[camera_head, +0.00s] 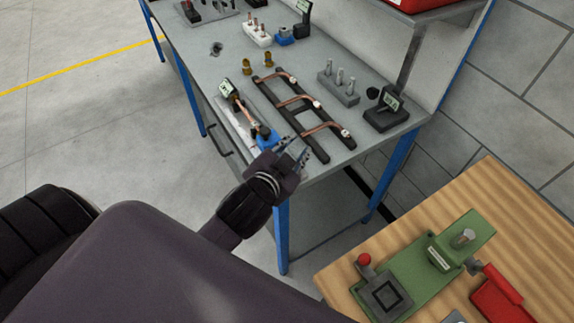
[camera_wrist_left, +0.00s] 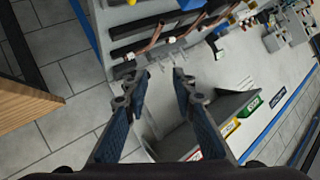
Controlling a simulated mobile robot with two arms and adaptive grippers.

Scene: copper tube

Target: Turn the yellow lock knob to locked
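I cannot make out a yellow lock knob for certain in the head view. In the left wrist view a small yellow part (camera_wrist_left: 190,4) is cut off by the top edge, and I cannot tell what it is. In the head view a fixture with a blue end block (camera_head: 266,138) lies along the near edge of the grey bench (camera_head: 190,62). My left gripper (camera_head: 296,150) is at the bench's near edge, just right of the blue block. In the left wrist view its fingers (camera_wrist_left: 160,78) are apart with nothing between them. My right gripper is not in view.
A black rack (camera_head: 290,108) with copper tubes lies beyond the gripper. A grey block with pins (camera_head: 339,88) and a black gauge stand (camera_head: 388,110) stand right of it. A wooden table (camera_head: 350,275) with a green fixture (camera_head: 430,255) is at lower right.

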